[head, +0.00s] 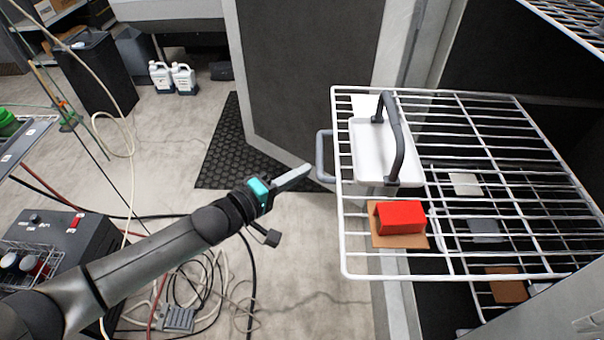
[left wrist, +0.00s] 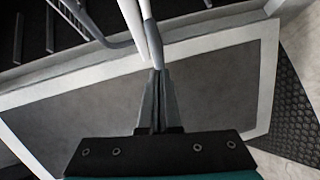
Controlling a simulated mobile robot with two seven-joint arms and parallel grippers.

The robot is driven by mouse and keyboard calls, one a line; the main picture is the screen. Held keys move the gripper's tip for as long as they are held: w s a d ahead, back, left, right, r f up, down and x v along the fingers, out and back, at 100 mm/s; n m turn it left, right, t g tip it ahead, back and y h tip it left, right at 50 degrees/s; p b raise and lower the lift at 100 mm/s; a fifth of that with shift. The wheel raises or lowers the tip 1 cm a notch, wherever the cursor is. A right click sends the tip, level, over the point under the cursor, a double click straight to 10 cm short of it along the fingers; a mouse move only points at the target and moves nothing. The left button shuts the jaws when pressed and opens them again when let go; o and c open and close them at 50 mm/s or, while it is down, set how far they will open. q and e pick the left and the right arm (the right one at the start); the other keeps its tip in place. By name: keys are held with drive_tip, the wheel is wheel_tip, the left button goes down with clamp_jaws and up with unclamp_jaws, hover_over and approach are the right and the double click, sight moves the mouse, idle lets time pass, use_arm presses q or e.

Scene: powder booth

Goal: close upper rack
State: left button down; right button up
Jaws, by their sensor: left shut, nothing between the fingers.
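The upper rack (head: 343,235) is a white wire shelf standing pulled out of the dark cabinet at the right of the head view. A grey handle (head: 322,156) sits on its left front edge. My left gripper (head: 308,170) is shut and empty, its fingertips close to the handle; I cannot tell whether they touch. In the left wrist view the shut fingers (left wrist: 157,80) point at a white rack bar (left wrist: 132,18). My right gripper is not in view.
On the rack lie a white tray with a dark handle (head: 396,150) and a red block (head: 401,216) on a brown board. A lower rack with several pieces shows beneath. A dark door panel (head: 300,70) stands behind; hoses and cables (head: 200,290) cover the floor at left.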

use_arm(q)
drive_tip(key=shift+d+f, duration=0.1)
drive_tip(key=shift+d, duration=0.2)
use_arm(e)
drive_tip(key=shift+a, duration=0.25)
